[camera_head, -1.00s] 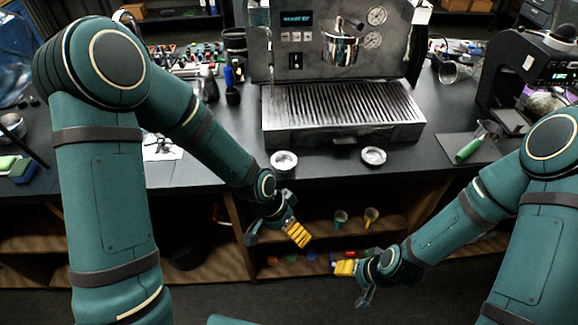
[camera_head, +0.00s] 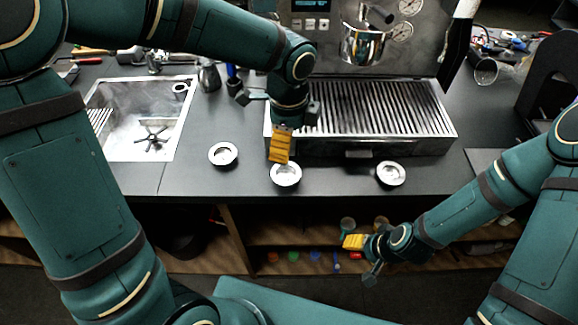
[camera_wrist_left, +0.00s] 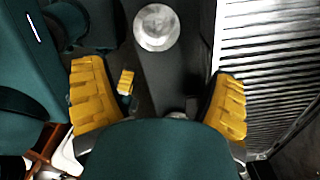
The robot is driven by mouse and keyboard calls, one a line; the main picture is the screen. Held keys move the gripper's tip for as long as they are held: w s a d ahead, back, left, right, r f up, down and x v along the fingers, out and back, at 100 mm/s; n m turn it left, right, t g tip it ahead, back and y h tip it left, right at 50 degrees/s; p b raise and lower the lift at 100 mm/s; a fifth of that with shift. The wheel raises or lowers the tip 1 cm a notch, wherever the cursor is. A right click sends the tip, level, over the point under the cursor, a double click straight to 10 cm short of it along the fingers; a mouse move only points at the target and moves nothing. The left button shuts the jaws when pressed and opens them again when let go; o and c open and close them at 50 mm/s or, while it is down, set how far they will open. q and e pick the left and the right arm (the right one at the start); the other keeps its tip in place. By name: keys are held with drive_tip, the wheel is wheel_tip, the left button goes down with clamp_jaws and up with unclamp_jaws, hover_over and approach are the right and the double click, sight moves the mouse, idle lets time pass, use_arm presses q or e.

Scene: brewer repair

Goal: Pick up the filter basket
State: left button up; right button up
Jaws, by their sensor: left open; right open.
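Several shallow round metal cups, which look like filter baskets, sit along the counter's front: a left one (camera_head: 223,154), a middle one (camera_head: 286,175) and a right one (camera_head: 390,174). I cannot tell which is the task's basket. My left gripper (camera_head: 280,146) is open, pointing down just above and behind the middle cup, its yellow fingers apart in the left wrist view (camera_wrist_left: 160,105). There, a sliver of metal (camera_wrist_left: 177,115) shows between the fingers, mostly hidden by my gripper's body; a round metal cup (camera_wrist_left: 157,27) lies farther up. My right gripper (camera_head: 360,252) is open and empty, below the counter's front edge.
The espresso machine's ribbed drip tray (camera_head: 390,115) stands close behind the cups. A portafilter (camera_head: 362,42) hangs above it. A sink (camera_head: 140,122) is at the left. Open shelves (camera_head: 300,232) with small coloured items lie below the counter (camera_head: 335,183).

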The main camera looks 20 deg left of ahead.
use_arm(q)
drive_tip(key=b, duration=0.2)
hover_over(287, 179)
wheel_tip(287, 179, down, 8)
drive_tip(key=shift+d, duration=0.1)
wheel_tip(287, 179, down, 5)
drive_tip(key=shift+r+b, duration=0.2)
drive_tip(key=shift+b, duration=0.3)
drive_tip(key=c, duration=0.8)
use_arm(e)
drive_tip(key=f, duration=0.1)
drive_tip(key=s+f, duration=0.1)
drive_tip(key=f, duration=0.1)
drive_tip(key=shift+s+a, duration=0.1)
drive_tip(key=shift+s, duration=0.05)
